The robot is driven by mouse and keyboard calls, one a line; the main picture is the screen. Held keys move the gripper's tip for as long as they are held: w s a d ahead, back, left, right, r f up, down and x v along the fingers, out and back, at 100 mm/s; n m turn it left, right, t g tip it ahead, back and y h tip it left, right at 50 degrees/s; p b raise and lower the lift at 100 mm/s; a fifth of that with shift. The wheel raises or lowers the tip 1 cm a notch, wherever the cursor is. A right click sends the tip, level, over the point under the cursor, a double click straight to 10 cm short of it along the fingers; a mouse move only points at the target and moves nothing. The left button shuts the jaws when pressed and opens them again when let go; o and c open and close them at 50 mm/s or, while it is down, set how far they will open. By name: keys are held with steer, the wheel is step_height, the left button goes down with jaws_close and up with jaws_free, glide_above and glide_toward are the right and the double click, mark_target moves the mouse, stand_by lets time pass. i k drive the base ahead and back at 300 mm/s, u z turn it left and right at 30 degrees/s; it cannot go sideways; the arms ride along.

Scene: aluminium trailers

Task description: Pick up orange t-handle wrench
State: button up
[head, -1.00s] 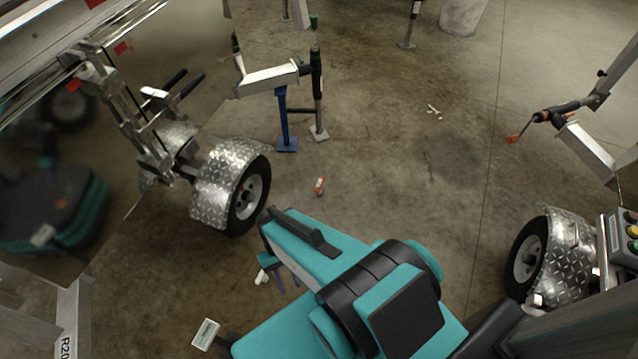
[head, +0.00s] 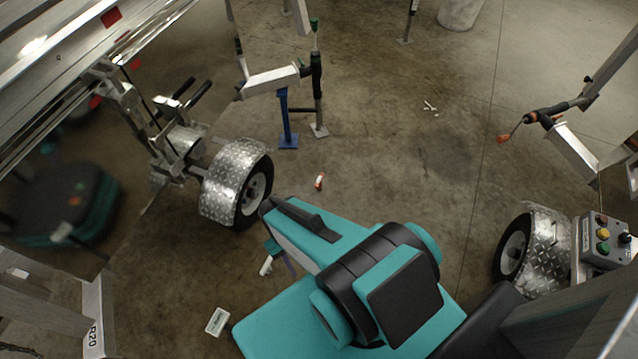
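A small orange and white object (head: 319,181) lies on the concrete floor beyond my arm, right of the left trailer's wheel. It is too small to tell whether it is the t-handle wrench. No other clear orange t-handle wrench shows on the floor. My teal and black arm fills the lower middle of the head view. My gripper's fingers cannot be made out, so whether it holds anything does not show.
A trailer wheel with a diamond-plate fender (head: 222,187) stands at left, another fender (head: 551,252) at right. A crank with an orange grip (head: 503,138) and a button box (head: 603,240) are at right. White bits (head: 430,108) lie on otherwise open floor behind.

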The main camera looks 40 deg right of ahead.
mark_target(318, 185)
steer(key=u, duration=4.5)
steer(key=i, duration=0.1)
steer(key=z, duration=2.95)
steer(key=k, duration=0.2)
steer(key=u, duration=2.2)
steer(key=k, duration=1.15)
steer(key=u, duration=0.2)
